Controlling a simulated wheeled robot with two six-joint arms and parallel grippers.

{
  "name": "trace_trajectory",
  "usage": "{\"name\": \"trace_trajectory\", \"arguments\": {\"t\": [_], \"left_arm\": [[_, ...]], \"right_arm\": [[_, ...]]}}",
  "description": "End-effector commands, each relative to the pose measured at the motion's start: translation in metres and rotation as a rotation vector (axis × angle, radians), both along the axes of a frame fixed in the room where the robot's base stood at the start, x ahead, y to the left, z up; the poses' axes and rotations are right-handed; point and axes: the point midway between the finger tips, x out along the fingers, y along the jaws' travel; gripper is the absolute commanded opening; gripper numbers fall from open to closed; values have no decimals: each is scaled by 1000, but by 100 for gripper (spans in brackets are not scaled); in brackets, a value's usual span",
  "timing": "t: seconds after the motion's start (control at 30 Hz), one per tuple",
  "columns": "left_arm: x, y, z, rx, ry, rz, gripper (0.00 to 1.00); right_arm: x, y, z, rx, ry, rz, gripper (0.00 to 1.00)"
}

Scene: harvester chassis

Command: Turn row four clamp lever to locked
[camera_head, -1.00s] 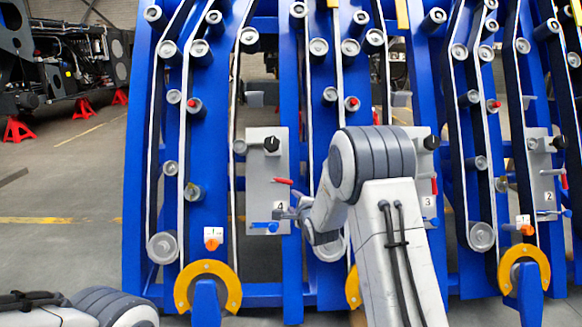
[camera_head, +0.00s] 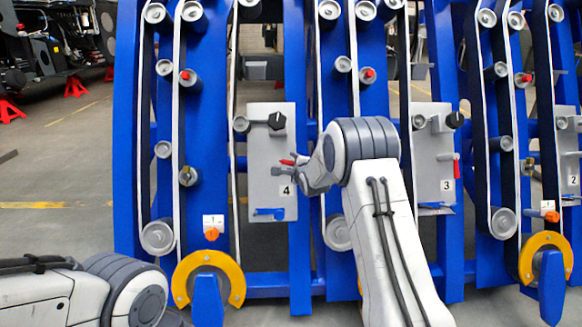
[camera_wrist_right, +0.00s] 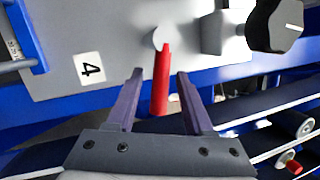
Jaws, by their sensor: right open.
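The row four panel (camera_head: 262,150) is a grey plate marked 4. Its red clamp lever (camera_head: 287,162) sits at the plate's right side and looks roughly level, partly hidden by my right gripper (camera_head: 284,168). In the right wrist view, the red lever (camera_wrist_right: 160,85) runs from a round pale pivot down between the two fingers of my right gripper (camera_wrist_right: 160,74). The fingers are open, one on each side of the lever, with gaps showing. My left arm shows at the lower left of the head view; its gripper is out of view.
A black knob (camera_head: 277,122) sits above the lever and a blue handle (camera_head: 268,213) below it. Panel three (camera_head: 432,140), with its red lever (camera_head: 456,165) hanging down, is to the right. Blue frame posts and rollers surround the panels.

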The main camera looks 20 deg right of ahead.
Motion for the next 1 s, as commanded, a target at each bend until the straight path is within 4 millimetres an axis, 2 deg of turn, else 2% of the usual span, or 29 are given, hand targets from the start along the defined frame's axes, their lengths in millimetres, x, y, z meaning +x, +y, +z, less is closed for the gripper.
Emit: {"name": "trace_trajectory", "arguments": {"t": [0.2, 0.53, 0.57, 0.6, 0.7, 1.0], "left_arm": [[0, 0, -7, 0, 0, 0, 100], [0, 0, -7, 0, 0, 0, 100], [0, 0, -7, 0, 0, 0, 100], [0, 0, -7, 0, 0, 0, 100], [0, 0, -7, 0, 0, 0, 100], [0, 0, -7, 0, 0, 0, 100]], "right_arm": [[18, -1, -6, 0, 0, 0, 52], [21, -1, -5, 1, 0, 0, 52], [21, -2, -6, 1, 0, 0, 48], [21, -2, -6, 1, 0, 0, 33], [21, -2, -5, 1, 0, 0, 0], [21, -2, -5, 0, 0, 0, 0]]}}
